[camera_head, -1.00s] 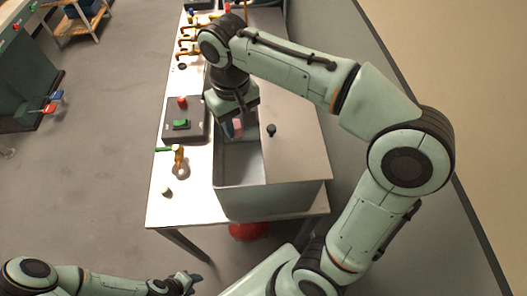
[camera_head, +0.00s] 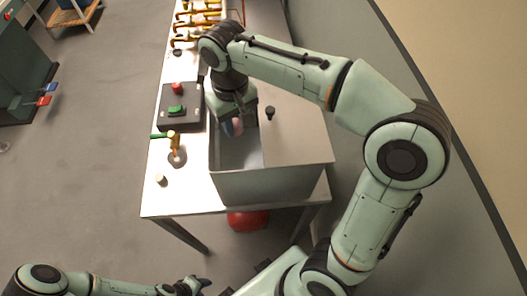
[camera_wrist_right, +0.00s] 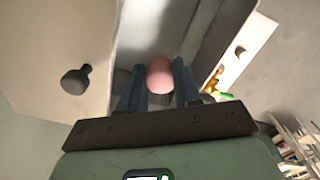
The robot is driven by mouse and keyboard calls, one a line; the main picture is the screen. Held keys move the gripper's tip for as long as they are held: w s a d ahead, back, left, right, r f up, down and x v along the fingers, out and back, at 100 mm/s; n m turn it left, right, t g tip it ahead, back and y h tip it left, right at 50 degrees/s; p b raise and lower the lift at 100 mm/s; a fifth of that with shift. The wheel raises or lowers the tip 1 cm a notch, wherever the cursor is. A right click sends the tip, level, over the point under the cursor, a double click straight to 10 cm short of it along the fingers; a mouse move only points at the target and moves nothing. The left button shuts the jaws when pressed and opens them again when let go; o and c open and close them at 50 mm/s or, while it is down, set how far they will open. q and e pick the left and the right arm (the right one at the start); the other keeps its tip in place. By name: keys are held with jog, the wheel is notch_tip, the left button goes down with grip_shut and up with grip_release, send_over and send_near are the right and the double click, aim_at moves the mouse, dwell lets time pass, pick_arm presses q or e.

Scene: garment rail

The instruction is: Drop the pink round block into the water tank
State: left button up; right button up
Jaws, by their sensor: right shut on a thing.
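The pink round block (camera_head: 238,126) is held between the fingers of my right gripper (camera_head: 232,128), over the open left part of the water tank (camera_head: 270,187). In the right wrist view the pink block (camera_wrist_right: 159,75) sits between the two blue-grey fingers of my right gripper (camera_wrist_right: 158,85), with the grey tank interior behind it. A flat lid with a black knob (camera_head: 270,113) covers the right part of the tank. My left gripper (camera_head: 196,286) is low at the bottom edge, away from the table; its finger opening is too small to tell.
A dark control box (camera_head: 181,107) with a red and a green button stands left of the tank. A yellow valve with a green handle (camera_head: 172,140) and a small pale knob (camera_head: 161,180) are on the table. A red round object (camera_head: 248,220) is below the table.

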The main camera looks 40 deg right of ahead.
jog(key=o, duration=1.1)
pick_arm(q)
jog(key=w+r+p, duration=0.3)
jog(key=w+r, duration=0.1)
jog(key=shift+w+r, duration=0.15)
jog(key=shift+w, duration=0.1)
pick_arm(e)
notch_tip(320, 180, up, 14)
jog(key=shift+f, duration=0.25)
pick_arm(q)
jog(key=shift+s, duration=0.1)
pick_arm(e)
jog(key=shift+f, duration=0.1)
